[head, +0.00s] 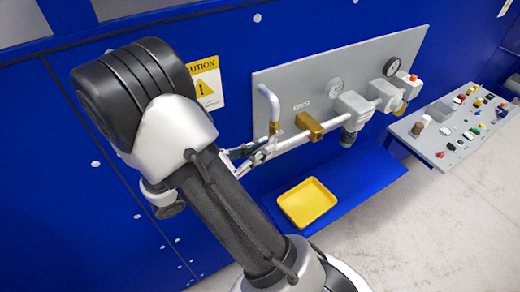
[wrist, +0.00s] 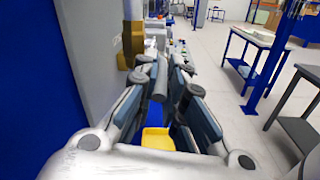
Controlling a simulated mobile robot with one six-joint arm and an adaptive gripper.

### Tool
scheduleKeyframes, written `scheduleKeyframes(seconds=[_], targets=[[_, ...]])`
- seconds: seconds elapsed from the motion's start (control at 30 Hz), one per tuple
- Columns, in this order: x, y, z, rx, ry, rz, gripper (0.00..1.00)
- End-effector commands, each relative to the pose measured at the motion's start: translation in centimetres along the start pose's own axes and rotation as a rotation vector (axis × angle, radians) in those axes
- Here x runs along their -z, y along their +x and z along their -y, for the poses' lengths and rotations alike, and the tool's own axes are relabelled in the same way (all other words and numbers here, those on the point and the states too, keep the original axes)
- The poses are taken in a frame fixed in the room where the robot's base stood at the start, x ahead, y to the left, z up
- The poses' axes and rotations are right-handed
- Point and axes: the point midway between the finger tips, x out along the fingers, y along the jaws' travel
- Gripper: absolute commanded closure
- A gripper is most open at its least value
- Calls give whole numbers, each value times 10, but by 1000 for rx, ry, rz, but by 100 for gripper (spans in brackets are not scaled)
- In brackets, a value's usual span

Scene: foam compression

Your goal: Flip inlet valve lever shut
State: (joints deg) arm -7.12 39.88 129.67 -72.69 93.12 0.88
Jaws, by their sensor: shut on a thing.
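The inlet valve has a brass body (head: 309,126) on the pipework of a grey wall panel. It also shows in the wrist view (wrist: 133,42), up and to the left of my fingers. A pale grey lever (head: 290,143) appears to run from the valve down-left to my gripper (head: 262,154). In the wrist view my gripper (wrist: 167,82) has its fingers closed in around a grey bar, which seems to be the lever. The fingers hide most of the lever, so its exact angle is hard to tell.
A bent grey pipe (head: 271,106) rises just above my gripper. Gauges, grey regulator blocks (head: 354,106) and a dark knob sit right of the valve. A yellow tray (head: 306,202) lies on a blue shelf (head: 368,177) below. A control box (head: 455,128) stands at right.

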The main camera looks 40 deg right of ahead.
Motion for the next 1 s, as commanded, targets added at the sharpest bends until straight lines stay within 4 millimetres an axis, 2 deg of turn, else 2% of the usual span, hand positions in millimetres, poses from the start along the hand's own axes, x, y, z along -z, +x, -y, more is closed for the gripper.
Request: scheduleKeyframes(seconds=[0.43, 0.9, 0.93, 1.0], targets=[[-21, -2, -4, 45, 13, -225, 100], [-19, -3, -4, 53, 15, -280, 100], [-19, -3, -4, 53, 15, -280, 88], [-19, -3, -4, 53, 15, -280, 84]])
